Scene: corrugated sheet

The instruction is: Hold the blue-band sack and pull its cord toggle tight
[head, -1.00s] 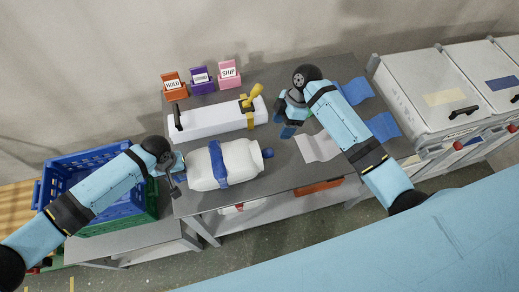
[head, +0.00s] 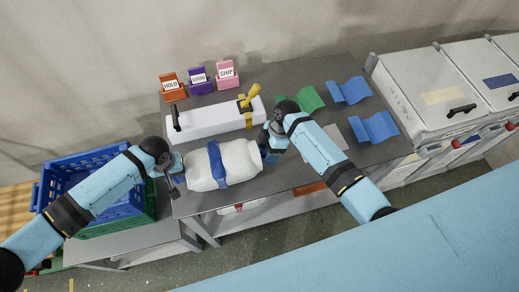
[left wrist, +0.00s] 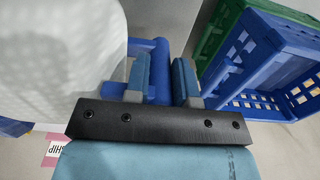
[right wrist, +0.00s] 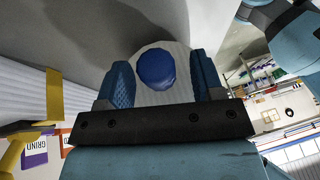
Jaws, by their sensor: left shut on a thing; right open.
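The white blue-band sack (head: 238,160) lies on its side on the grey table, its blue band (head: 217,165) around the middle. My left gripper (head: 178,164) is at the sack's left end; in the left wrist view it (left wrist: 161,80) is shut on a blue bar-like part (left wrist: 158,65) beside the white sack body (left wrist: 60,60). My right gripper (head: 268,151) is open at the sack's right end. In the right wrist view the round blue cord toggle (right wrist: 156,68) shows between its spread fingers (right wrist: 155,85), with whitish ribbed material behind. My right gripper mostly hides the toggle in the head view.
A long white device (head: 210,118) with a yellow lever (head: 249,95) lies behind the sack. Small HOLD (head: 171,88) and SHIP (head: 227,75) bins stand at the back. Green (head: 311,98) and blue (head: 348,90) corrugated sheets lie right. A blue crate (head: 75,182) is left.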

